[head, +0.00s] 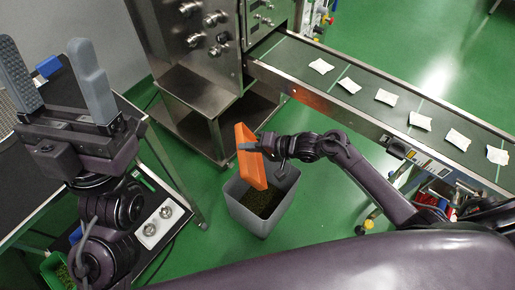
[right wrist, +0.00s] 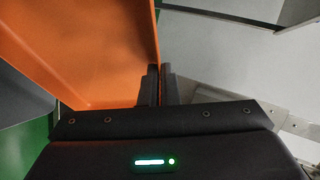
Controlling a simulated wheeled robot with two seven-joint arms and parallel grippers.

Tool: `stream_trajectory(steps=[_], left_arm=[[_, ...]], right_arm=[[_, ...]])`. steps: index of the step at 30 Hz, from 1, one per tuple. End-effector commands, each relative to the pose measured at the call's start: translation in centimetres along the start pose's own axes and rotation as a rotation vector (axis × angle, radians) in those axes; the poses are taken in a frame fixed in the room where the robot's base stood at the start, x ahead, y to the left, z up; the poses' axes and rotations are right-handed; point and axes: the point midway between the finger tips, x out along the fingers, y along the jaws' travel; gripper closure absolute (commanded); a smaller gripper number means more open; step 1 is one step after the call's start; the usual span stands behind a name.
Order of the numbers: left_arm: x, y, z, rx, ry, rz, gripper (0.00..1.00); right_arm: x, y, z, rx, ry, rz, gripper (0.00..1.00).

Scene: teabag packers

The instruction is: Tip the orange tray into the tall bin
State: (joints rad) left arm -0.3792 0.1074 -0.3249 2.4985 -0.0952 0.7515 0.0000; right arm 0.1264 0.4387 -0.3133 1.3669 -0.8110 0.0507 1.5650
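The orange tray (head: 251,158) is steeply tilted, its flat side nearly upright, over the tall grey bin (head: 247,215). My right gripper (head: 250,146) is shut on the tray's edge, and the tray also fills the left of the right wrist view (right wrist: 90,50). The two fingers (right wrist: 160,84) are close together on the tray's wall there. Dark green-brown loose material lies in the bin; the tray hides part of the bin's opening. My left gripper (head: 62,88) is open and empty, fingers pointing up, at the left.
A conveyor (head: 330,92) with several white teabag packets runs along the upper right. A steel machine (head: 205,60) stands behind the bin. A dark table (head: 75,100) is at the left, under my left arm. Green floor (head: 320,205) is clear right of the bin.

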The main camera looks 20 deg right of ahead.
Motion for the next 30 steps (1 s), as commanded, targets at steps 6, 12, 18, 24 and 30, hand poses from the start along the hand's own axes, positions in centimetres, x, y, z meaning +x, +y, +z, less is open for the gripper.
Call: stream_trajectory(steps=[6, 12, 18, 24, 30], left_arm=[[3.1, -0.1, -0.9, 0.0, 0.0, 0.0, 0.33], [3.5, -0.1, -1.0, 0.0, 0.0, 0.0, 0.33], [3.4, -0.1, -1.0, 0.0, 0.0, 0.0, 0.33], [4.6, -0.1, -1.4, 0.0, 0.0, 0.0, 0.33], [5.0, -0.1, -1.5, 0.0, 0.0, 0.0, 0.33]], right_arm=[[1.9, -0.8, 0.7, -0.061, 0.0, 0.142, 1.0], [2.9, -0.2, 1.2, -0.09, 0.0, 0.215, 1.0], [3.0, -0.1, 1.2, -0.091, 0.001, 0.215, 1.0], [3.7, -0.4, 1.5, -0.116, 0.0, 0.275, 1.0], [4.8, 0.2, 1.9, -0.149, 0.0, 0.352, 1.0]])
